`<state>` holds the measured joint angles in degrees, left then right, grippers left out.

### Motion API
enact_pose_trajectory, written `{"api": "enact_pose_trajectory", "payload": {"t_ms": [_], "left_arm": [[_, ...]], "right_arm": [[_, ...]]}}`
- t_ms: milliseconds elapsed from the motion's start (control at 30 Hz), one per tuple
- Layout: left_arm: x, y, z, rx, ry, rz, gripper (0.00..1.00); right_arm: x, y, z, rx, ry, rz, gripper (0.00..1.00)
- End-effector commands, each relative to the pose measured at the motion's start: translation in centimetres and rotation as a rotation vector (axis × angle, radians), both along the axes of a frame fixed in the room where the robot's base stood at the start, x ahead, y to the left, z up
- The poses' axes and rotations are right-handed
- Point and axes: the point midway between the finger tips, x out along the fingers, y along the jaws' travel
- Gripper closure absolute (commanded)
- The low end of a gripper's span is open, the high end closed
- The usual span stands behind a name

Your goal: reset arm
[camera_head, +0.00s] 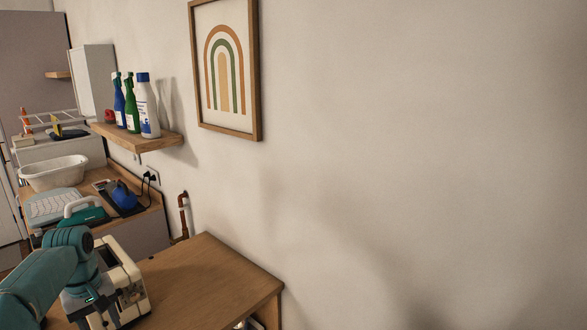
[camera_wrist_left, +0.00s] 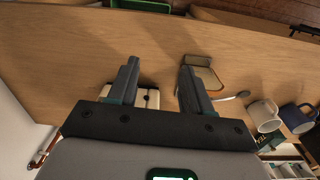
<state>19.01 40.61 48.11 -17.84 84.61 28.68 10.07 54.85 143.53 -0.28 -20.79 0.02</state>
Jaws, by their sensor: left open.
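My left arm (camera_head: 45,275) comes in from the lower left in the head view, bent at a teal joint above the near wooden table. Its wrist is beside a cream, boxy appliance (camera_head: 128,270), which it partly covers. In the left wrist view my left gripper (camera_wrist_left: 158,68) points over a wooden tabletop with its two dark fingers spread apart. Nothing is held between them. A pale box with dark spots (camera_wrist_left: 149,99) shows low between the fingers, partly hidden by the gripper body. My right gripper is in neither view.
The wooden table (camera_head: 215,265) has bare top toward its right end. A wall shelf (camera_head: 150,140) carries several bottles. A white basin (camera_head: 55,173) stands on the far counter. The wrist view shows a small tray (camera_wrist_left: 208,76), a spoon (camera_wrist_left: 230,99), a white mug (camera_wrist_left: 264,115) and a blue mug (camera_wrist_left: 296,118).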

Motion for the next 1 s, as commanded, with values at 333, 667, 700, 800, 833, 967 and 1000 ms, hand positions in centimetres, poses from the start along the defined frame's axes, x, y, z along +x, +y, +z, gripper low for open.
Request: {"api": "enact_pose_trajectory", "payload": {"t_ms": [333,667,700,800,833,967,1000], "left_arm": [[1.7,-6.3,-10.6,-0.073,-0.033,-0.195,0.51],[-5.1,-20.4,-27.3,-0.229,-0.098,-0.455,0.51],[-7.1,-22.5,-29.1,-0.250,-0.106,-0.482,0.51],[-13.0,-26.8,-32.7,-0.287,-0.123,-0.542,0.51],[-14.7,-27.8,-33.4,-0.293,-0.129,-0.556,0.51],[-21.1,-30.6,-34.8,-0.305,-0.138,-0.603,0.51],[-22.6,-31.0,-34.9,-0.305,-0.140,-0.614,0.51]], "right_arm": [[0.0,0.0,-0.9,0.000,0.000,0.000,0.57],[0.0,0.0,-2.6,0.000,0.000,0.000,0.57],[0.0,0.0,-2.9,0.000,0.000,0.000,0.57],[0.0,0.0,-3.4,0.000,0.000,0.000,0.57],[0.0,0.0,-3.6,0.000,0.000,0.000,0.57],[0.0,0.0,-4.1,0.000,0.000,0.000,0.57],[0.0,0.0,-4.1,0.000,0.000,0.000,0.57]]}}
